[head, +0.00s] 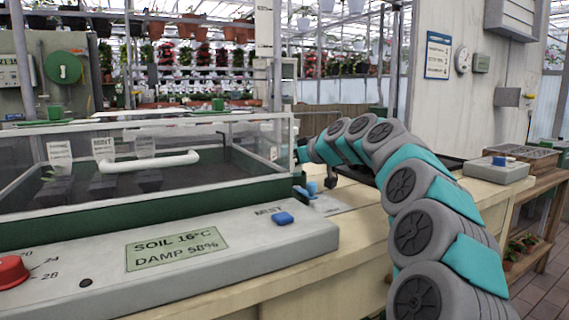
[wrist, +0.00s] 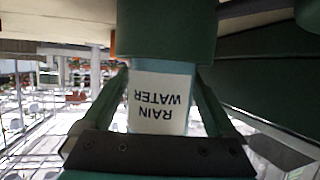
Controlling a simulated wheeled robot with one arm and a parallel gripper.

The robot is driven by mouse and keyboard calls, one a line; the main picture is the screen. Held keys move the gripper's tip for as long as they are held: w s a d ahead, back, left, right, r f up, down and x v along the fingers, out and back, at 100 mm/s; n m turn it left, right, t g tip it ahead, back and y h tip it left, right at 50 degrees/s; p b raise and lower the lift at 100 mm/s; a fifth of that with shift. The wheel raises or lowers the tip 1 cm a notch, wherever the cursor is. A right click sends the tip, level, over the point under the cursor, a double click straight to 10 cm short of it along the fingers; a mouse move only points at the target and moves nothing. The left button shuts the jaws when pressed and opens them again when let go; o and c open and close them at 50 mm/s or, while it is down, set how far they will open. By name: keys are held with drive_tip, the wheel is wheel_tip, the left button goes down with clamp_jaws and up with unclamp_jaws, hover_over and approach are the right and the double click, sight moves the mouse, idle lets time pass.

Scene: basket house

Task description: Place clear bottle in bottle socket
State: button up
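The clear bottle (wrist: 174,72) is pale blue with a white "RAIN WATER" label that reads upside down in the wrist view. It stands between the two fingers of my gripper (wrist: 160,80), which press in on its sides. A dark green cylinder (wrist: 167,30) surrounds or adjoins the bottle's end at the top of the wrist view; I cannot tell whether it is the socket or part of the bottle. In the head view my gripper (head: 303,153) is at the right end of the glass case, mostly hidden by the case edge and my arm.
The glass-lidded propagator case (head: 150,160) with a white handle stands left of my gripper. A control panel (head: 180,255) with a red knob and blue MIST button is in front. A grey box (head: 496,170) with a blue button sits on the counter at right.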

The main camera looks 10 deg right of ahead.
drive_tip(key=shift+o, duration=0.2)
drive_tip(key=shift+r, duration=0.2)
drive_tip(key=v, duration=1.2)
idle(0.8)
